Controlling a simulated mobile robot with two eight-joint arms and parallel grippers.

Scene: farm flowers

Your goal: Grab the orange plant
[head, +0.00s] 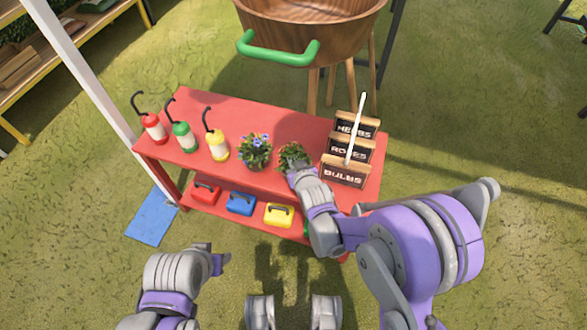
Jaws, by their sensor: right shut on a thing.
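A leafy green plant (292,155) stands on the red table, right of a plant with blue-purple flowers (255,150). No orange shows clearly on it; its lower part is hidden by my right gripper (297,172). The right gripper reaches in from the front right and is shut on this plant. Its fingertips are mostly hidden. My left gripper (219,263) is low at the left, in front of the table and away from the plants. Its jaws are too unclear to tell open from shut.
The red table (200,115) also holds red, green and yellow bottles (182,137) at left and wooden signs (347,152) close right of the plant. Coloured boxes (240,203) sit on its lower shelf. A wooden tub (310,30) stands behind. Grass lies open at right.

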